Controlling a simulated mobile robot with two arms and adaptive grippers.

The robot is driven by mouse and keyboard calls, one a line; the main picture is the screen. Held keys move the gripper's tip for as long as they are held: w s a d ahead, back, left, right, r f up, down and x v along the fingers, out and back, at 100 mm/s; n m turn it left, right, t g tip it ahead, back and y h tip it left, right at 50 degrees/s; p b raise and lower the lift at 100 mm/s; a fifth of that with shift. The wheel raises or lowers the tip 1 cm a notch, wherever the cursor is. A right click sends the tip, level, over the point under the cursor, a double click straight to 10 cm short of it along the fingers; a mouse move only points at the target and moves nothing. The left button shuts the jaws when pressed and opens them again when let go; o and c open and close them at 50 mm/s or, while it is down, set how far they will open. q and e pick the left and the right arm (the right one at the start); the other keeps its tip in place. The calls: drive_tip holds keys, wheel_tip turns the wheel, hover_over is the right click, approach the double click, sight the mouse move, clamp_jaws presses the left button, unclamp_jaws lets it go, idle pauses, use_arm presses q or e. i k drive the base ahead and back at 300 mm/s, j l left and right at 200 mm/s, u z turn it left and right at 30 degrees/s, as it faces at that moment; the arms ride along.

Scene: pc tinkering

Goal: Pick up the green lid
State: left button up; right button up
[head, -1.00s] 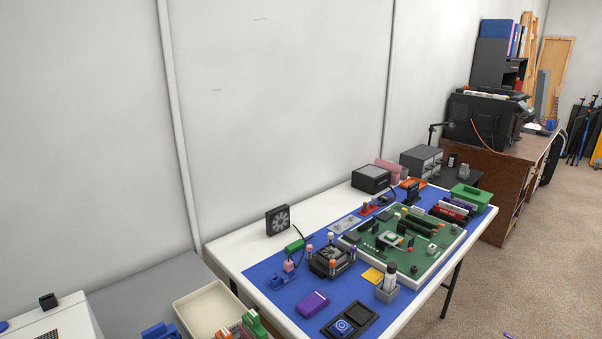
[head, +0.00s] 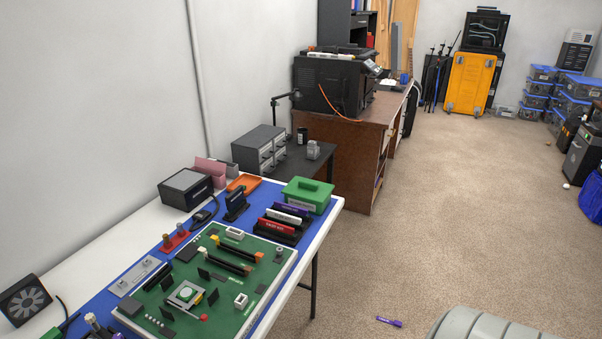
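The lid has a raised handle on top and appears closed over the box. Neither of my grippers shows in the head view. A grey rounded shape at the bottom right edge looks like part of my own body.
A large green circuit board (head: 225,262) fills the near table. An orange tray (head: 243,183) lies behind. Carpet (head: 400,220) right of the table is clear except for a purple pen (head: 389,321).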

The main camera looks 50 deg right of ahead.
sight(309, 189)
drive_tip(key=i+l+u, duration=0.15)
drive_tip(key=l+u, duration=0.15)
drive_tip(key=l, duration=1.4)
drive_tip(key=l+u, duration=0.3)
drive_tip(key=l, duration=1.35)
